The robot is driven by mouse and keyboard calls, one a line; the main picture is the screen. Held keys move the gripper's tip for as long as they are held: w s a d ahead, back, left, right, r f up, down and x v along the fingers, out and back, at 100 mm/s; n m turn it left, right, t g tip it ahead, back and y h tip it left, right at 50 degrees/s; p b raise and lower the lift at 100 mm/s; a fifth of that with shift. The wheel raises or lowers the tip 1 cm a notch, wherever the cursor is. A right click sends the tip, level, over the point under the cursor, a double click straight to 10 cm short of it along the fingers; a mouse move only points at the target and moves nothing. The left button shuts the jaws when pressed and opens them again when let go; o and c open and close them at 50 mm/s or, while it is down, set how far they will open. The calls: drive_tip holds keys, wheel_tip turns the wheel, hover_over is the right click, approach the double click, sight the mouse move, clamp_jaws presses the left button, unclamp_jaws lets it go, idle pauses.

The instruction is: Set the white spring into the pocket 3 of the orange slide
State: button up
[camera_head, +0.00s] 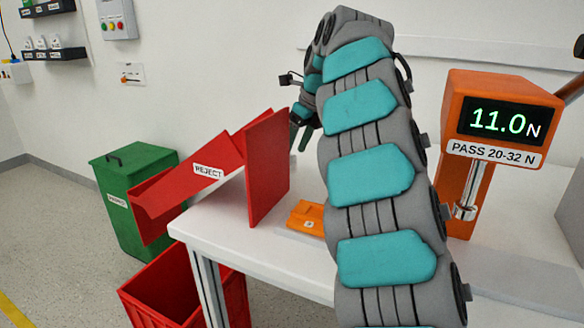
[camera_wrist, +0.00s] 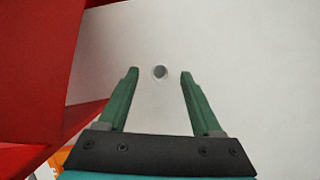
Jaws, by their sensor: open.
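My gripper (camera_wrist: 160,75) is open above the white table top, its two green fingers apart. It shows in the head view (camera_head: 300,138) beside the red chute, partly hidden by my arm. Between the fingertips in the wrist view is a small round grey opening with a pale rim (camera_wrist: 160,72). It may be the white spring seen end-on; its white body hardly stands out from the table. The orange slide (camera_head: 306,217) lies on the table, partly hidden behind my arm. A small orange part of it shows in the wrist view (camera_wrist: 58,160). Its pocket numbers cannot be read.
The red REJECT chute (camera_head: 262,170) stands close left of my gripper and fills the left of the wrist view. An orange force tester (camera_head: 505,85) reading 11.0 N stands right. A red bin (camera_head: 165,290) and a green bin (camera_head: 135,185) are on the floor.

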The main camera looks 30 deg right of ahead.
sight(293, 156)
drive_tip(key=shift+x, duration=1.75)
drive_tip(key=shift+c, duration=0.4)
clamp_jaws()
